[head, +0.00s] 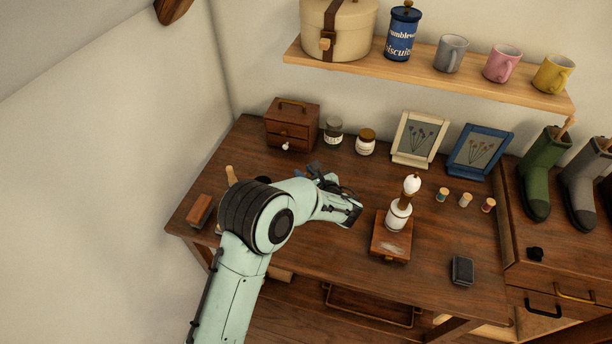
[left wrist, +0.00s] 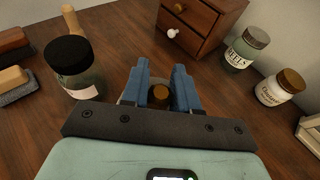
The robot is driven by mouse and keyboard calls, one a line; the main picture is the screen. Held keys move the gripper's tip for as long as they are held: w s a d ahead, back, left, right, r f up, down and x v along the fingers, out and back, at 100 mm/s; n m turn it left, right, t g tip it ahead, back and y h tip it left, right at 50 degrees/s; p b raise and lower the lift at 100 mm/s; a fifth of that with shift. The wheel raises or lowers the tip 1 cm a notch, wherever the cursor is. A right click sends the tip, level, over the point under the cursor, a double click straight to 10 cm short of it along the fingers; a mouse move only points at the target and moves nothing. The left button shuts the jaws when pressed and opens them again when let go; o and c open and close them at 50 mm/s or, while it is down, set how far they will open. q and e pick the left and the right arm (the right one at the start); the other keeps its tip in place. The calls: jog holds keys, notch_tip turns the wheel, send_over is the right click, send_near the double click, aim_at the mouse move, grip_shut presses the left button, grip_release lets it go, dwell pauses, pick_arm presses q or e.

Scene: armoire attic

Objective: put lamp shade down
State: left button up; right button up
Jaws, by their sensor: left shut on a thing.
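My left gripper (head: 342,200) is over the left-middle part of the wooden table (head: 330,250). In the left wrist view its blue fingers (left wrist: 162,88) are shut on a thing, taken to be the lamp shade. Only a brown round knob (left wrist: 187,97) and a pale edge beside the fingers show; the rest is hidden. I cannot tell whether it touches the table. The lamp (head: 399,215), with a white bulb and body on a square wooden base, stands to the right of the gripper without a shade. My right gripper is not in view.
A small drawer chest (head: 292,124), two jars (head: 333,132) and two picture frames (head: 419,138) line the back. A dark-lidded jar (left wrist: 72,65) stands left of the fingers. Several small spools (head: 465,200) and a dark box (head: 462,270) are at right. The front-middle table is clear.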

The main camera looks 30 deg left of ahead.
pick_arm(q)
jog(key=shift+f, duration=0.35)
jog(key=shift+f, duration=0.2)
jog(key=o, duration=0.9)
jog(key=shift+r, duration=0.1)
jog(key=shift+r, duration=0.25)
jog(key=v, duration=1.2)
jog(key=shift+f, duration=0.15)
